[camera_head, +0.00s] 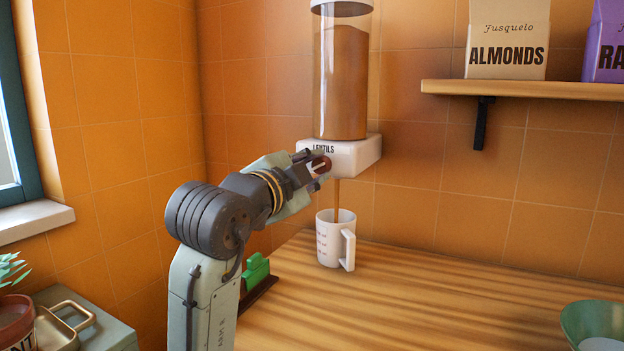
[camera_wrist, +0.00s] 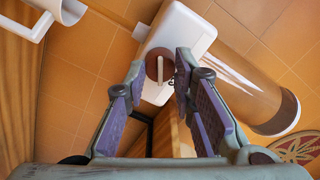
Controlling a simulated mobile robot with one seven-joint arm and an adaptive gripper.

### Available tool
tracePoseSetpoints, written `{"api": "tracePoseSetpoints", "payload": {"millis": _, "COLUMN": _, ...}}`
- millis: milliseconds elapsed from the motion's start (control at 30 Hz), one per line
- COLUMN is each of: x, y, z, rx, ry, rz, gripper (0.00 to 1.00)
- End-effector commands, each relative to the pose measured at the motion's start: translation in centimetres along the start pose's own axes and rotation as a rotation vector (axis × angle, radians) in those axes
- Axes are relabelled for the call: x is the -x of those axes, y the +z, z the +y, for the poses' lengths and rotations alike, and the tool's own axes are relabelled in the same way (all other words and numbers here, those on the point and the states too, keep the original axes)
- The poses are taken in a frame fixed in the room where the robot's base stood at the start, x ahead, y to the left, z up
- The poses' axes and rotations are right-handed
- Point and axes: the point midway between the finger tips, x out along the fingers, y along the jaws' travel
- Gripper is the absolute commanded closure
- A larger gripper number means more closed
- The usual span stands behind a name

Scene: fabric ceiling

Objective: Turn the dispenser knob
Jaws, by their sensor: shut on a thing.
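The dispenser is a clear cylinder (camera_head: 345,85) of brown lentils on a white base (camera_head: 362,154) marked LENTILS, fixed at the wall. Its round brown knob (camera_head: 322,166) with a pale grip bar is on the front of the base. My gripper (camera_head: 318,168) is shut on the knob, with one finger at each side of it. The wrist view shows the knob (camera_wrist: 153,69) between the fingertips (camera_wrist: 160,72). The cup's contents are hidden.
The wooden counter (camera_head: 440,300) is clear to the right of the cup, up to a green bowl (camera_head: 590,322). A green object (camera_head: 256,270) stands behind my arm. A shelf (camera_head: 520,90) with cartons is at the upper right.

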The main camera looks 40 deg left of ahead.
Motion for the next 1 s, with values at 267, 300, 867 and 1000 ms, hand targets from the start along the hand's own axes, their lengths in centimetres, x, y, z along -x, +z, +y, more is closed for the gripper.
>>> {"api": "tracePoseSetpoints", "payload": {"millis": 267, "x": 0.02, "y": 0.04, "z": 0.03, "rx": -0.207, "ry": -0.003, "rz": 0.000, "gripper": 1.00}}
{"api": "tracePoseSetpoints", "payload": {"millis": 300, "x": 0.02, "y": 0.05, "z": 0.02, "rx": -0.229, "ry": -0.003, "rz": 0.000, "gripper": 1.00}}
{"api": "tracePoseSetpoints", "payload": {"millis": 867, "x": 0.01, "y": -0.03, "z": -0.13, "rx": -0.362, "ry": -0.003, "rz": 0.000, "gripper": 1.00}}
{"api": "tracePoseSetpoints", "payload": {"millis": 1000, "x": 0.01, "y": -0.03, "z": -0.13, "rx": -0.361, "ry": -0.003, "rz": 0.000, "gripper": 1.00}}
